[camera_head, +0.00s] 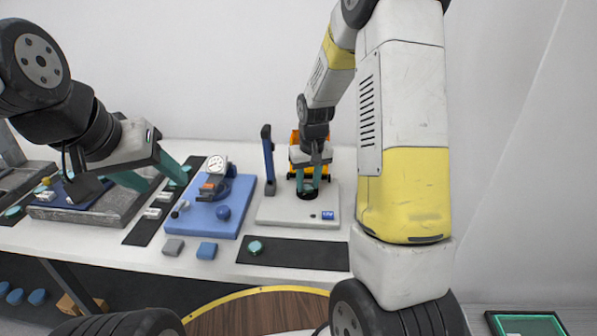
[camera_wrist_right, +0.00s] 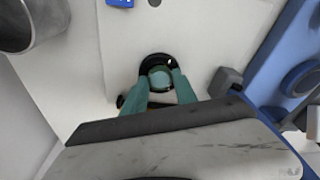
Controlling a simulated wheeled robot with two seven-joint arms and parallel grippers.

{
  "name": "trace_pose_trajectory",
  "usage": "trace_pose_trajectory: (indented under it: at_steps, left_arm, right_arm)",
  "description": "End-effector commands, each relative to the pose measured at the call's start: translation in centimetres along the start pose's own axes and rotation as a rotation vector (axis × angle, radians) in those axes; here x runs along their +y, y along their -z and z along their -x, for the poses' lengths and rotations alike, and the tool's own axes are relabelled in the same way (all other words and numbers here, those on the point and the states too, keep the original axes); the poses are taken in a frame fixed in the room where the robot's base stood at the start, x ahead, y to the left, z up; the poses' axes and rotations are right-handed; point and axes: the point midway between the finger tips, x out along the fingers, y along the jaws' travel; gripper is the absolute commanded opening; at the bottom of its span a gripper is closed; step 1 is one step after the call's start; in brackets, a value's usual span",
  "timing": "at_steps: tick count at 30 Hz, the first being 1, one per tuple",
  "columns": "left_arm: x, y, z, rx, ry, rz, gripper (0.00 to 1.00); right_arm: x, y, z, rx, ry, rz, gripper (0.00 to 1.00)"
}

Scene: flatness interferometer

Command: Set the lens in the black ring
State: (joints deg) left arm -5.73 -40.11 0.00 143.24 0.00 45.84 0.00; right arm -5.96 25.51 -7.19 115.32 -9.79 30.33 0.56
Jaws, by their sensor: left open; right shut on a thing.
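My right gripper (camera_head: 308,186) points down over the light grey base plate and is shut on a lens, a round teal glass disc. In the right wrist view the lens (camera_wrist_right: 161,77) sits between the fingertips of this gripper (camera_wrist_right: 160,84). The black ring (camera_wrist_right: 150,62) shows around its far side; I cannot tell whether the lens rests in it or is just above. In the head view the ring (camera_head: 308,195) is right beneath the fingers, and the lens is hidden there. My left gripper (camera_head: 153,177) is open and empty above the left part of the table.
A teal disc (camera_head: 255,247) lies on the black mat (camera_head: 305,254) in front.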

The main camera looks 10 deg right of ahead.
Motion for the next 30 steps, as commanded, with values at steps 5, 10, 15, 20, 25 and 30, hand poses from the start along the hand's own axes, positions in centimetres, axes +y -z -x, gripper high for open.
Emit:
trace_pose_trajectory:
  at_steps: [5, 10, 15, 20, 25, 30]
  left_arm:
    - [0.0, 0.0, 0.0, 0.000, 0.000, 0.000, 0.54]
    - [0.0, 0.0, 0.0, 0.000, 0.000, 0.000, 0.54]
    - [0.0, 0.0, 0.0, 0.000, 0.000, 0.000, 0.54]
    - [0.0, 0.0, 0.0, 0.000, 0.000, 0.000, 0.54]
    - [0.0, 0.0, 0.0, 0.000, 0.000, 0.000, 0.54]
    - [0.0, 0.0, 0.0, 0.000, 0.000, 0.000, 0.54]
  right_arm:
    - [0.0, -0.7, -1.0, -0.019, 0.001, -0.003, 0.00]
    - [0.0, -0.7, -1.0, -0.019, 0.001, -0.004, 0.59]
    - [0.0, -0.7, 0.0, -0.016, 0.000, -0.004, 0.59]
    - [0.0, -0.4, 3.0, -0.005, 0.000, -0.002, 0.59]
    - [0.0, -0.4, 6.0, 0.001, -0.001, -0.002, 0.59]
    - [-0.1, -0.4, 7.7, 0.003, -0.001, -0.002, 0.59]
